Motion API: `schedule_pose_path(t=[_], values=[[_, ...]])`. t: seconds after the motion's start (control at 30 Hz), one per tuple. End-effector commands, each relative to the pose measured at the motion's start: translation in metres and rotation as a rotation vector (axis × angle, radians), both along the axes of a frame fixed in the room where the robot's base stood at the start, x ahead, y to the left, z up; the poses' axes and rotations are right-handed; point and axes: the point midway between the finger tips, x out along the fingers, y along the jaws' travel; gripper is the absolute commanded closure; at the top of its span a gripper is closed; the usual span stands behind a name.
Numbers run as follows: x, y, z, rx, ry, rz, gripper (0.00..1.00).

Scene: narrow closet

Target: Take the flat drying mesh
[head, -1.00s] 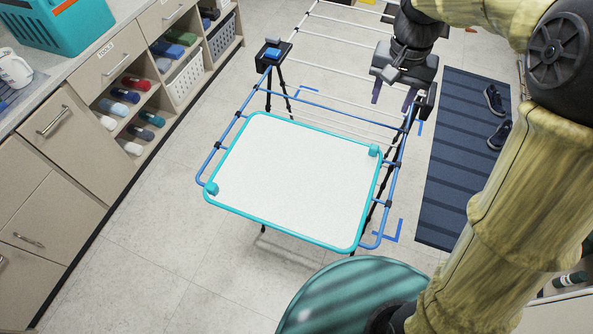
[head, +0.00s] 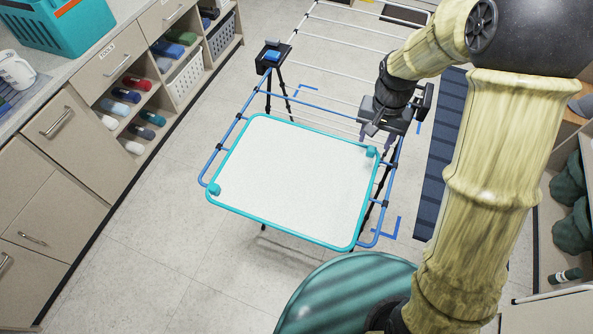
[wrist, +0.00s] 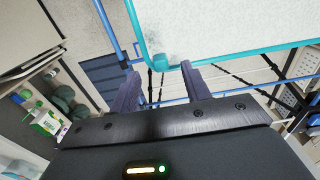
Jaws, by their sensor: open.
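The flat drying mesh (head: 290,180) is a white panel with a teal rim. It lies on the blue rails of a drying rack (head: 247,102), with a teal corner piece at its near left and another (head: 372,151) at its far right. My gripper (head: 376,138) is open and empty, just beyond that far right corner. In the wrist view, the mesh (wrist: 220,25) fills the top, and its teal corner piece (wrist: 158,61) shows between the two fingertips (wrist: 160,78). I cannot tell whether the fingers touch it.
A dark striped mat (head: 438,170) lies right of the rack. The floor left of the rack is clear.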

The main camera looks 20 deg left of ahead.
Motion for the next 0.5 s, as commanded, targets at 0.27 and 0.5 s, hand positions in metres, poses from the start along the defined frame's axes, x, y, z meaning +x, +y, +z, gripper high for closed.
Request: schedule_pose_path(t=[0.27, 0.5], values=[[0.000, -0.001, -0.005, -0.001, 0.002, -0.002, 0.53], [0.001, -0.005, -0.032, -0.002, 0.005, -0.003, 0.53]])
